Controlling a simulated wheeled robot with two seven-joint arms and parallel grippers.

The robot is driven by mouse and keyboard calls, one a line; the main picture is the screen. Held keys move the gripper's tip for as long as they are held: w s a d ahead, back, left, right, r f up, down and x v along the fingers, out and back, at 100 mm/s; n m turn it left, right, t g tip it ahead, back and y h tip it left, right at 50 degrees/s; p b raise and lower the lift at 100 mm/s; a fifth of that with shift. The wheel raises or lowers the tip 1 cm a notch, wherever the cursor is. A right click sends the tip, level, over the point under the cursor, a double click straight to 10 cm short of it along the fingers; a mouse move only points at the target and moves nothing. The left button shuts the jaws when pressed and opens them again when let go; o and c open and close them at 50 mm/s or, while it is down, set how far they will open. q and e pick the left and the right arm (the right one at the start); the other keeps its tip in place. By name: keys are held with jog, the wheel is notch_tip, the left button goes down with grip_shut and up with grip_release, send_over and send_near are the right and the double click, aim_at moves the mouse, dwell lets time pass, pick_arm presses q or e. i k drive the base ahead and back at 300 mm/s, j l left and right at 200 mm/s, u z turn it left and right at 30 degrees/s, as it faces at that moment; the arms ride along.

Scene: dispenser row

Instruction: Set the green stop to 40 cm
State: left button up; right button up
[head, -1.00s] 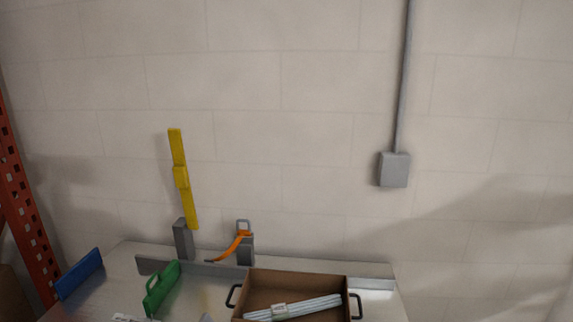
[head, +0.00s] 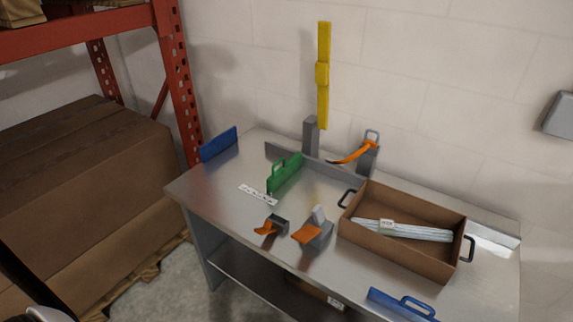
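The green stop (head: 285,173) is an upright green plate with a handle loop on its top, standing on the metal table (head: 222,192) left of its middle, near the grey back fence (head: 340,171). A white marked strip (head: 258,195) lies flat on the table just in front and left of the stop. Its markings are too small to read. Neither of my grippers can be made out in the head view.
A brown tray (head: 362,237) with bundled white rods stands right of the stop. A blue plate (head: 218,144) stands at the far left, another blue handled plate (head: 402,304) at front right. A yellow upright (head: 323,100) rises behind.

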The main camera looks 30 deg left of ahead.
aim_at(278, 178)
jog(key=j+z, duration=0.1)
jog(key=j, duration=0.7)
jog(key=k+j, duration=0.15)
jog(key=j, duration=0.6)
jog(key=i+z, duration=0.05)
